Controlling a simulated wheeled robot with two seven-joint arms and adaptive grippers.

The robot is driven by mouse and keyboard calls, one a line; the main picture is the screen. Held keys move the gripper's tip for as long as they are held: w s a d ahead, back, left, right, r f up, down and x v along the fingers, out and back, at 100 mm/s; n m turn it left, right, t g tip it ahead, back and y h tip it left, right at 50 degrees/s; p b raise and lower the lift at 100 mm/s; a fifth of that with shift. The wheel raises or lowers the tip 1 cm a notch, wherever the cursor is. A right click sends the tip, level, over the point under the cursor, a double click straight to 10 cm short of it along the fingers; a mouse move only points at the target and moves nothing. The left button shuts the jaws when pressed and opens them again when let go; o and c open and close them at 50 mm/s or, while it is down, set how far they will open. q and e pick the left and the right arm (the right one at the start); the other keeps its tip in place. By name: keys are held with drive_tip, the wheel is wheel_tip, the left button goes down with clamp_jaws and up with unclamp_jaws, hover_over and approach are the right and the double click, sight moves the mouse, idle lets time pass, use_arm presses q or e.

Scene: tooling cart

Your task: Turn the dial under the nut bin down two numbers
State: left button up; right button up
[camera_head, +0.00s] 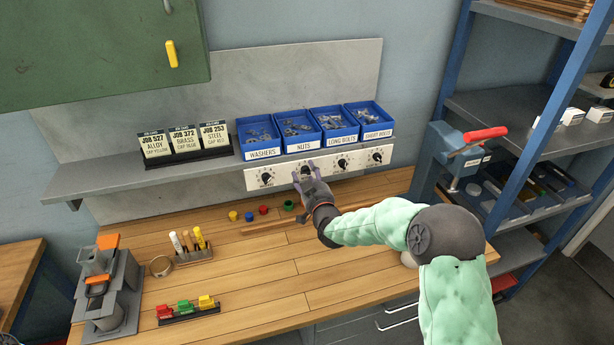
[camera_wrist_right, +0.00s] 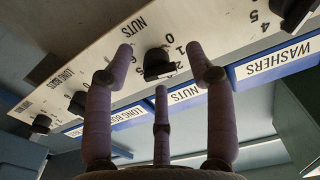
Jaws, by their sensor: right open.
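The white panel (camera_head: 325,166) on the shelf's front edge carries black dials. The nuts bin (camera_head: 299,131), blue and filled with nuts, sits above the second dial from the left. My right gripper (camera_head: 306,172) is in front of that dial and partly hides it. In the right wrist view, which looks upside down, the black nuts dial (camera_wrist_right: 157,64) sits between the spread purple fingers of the right gripper (camera_wrist_right: 161,50), which is open. Gaps show beside the dial. My left gripper is out of view.
Neighbouring dials for washers (camera_head: 265,178), long bolts (camera_head: 342,164) and short bolts (camera_head: 377,157) flank it. Small coloured caps (camera_head: 263,210) and a wooden strip lie on the bench (camera_head: 250,270) below. A blue rack (camera_head: 490,150) stands at the right.

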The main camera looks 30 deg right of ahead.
clamp_jaws()
drive_tip(key=m+b, duration=0.2)
drive_tip(key=b, duration=0.1)
drive_tip(key=shift+b, duration=0.35)
drive_tip(key=shift+r, duration=0.1)
drive_tip(key=shift+c, duration=2.2)
unclamp_jaws()
drive_tip(key=o, duration=0.4)
drive_tip(key=shift+a, duration=0.1)
drive_tip(key=shift+o, duration=0.2)
